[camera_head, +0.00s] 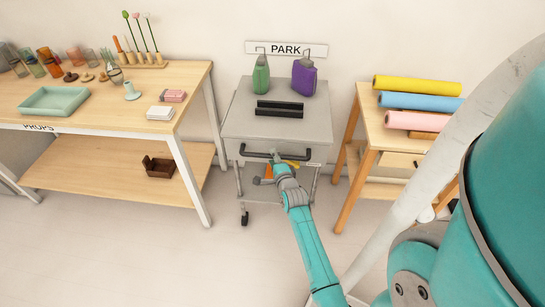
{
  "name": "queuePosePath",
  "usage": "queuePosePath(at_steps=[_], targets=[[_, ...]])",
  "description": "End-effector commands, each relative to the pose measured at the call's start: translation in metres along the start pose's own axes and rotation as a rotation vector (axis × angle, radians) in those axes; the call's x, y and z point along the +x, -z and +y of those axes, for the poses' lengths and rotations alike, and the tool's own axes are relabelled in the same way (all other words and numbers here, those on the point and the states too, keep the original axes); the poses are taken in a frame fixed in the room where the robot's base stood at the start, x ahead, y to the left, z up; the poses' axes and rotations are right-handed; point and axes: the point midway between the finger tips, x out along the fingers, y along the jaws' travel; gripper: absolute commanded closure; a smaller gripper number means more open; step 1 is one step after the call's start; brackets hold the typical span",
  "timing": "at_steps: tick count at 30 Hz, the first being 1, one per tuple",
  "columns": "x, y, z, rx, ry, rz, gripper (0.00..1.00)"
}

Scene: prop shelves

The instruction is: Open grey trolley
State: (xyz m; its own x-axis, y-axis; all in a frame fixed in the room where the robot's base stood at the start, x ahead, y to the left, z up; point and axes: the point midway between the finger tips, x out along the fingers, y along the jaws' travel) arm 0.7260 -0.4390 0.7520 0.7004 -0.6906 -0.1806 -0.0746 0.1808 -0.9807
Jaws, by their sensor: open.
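The grey trolley (240,123) stands against the wall under the PARK sign (286,49). A black bar handle (252,154) runs along the upper part of its front, where a drawer front appears flush with the body. My gripper (277,156) is at the middle of this handle, seen from behind my wrist. The fingers are small and partly hidden, so contact with the bar cannot be told. A green bottle (261,77), a purple bottle (304,78) and a black holder (279,109) are on the trolley top.
A wooden props table (195,95) with a green tray (58,101) and small items is on the left. A wooden stand (364,108) with yellow, blue and pink rolls is close on the right. Floor in front of the trolley is clear, apart from my arm.

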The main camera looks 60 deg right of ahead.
Motion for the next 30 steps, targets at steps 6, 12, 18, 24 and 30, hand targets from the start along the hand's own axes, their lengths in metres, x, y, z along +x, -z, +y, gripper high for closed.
queuePosePath(at_steps=[6,12,18,24,30], targets=[[0.0131,-0.0002,-0.0005,0.0,0.0,0.0,0.54],[0.0141,-0.0001,-0.0004,0.0,0.0,0.0,0.54],[0.0139,-0.0001,-0.0003,0.0,0.0,0.0,0.84],[0.0138,0.0,-0.0002,0.0,0.0,0.0,1.0],[0.0137,0.0,-0.0001,0.0,0.0,0.0,1.0]])
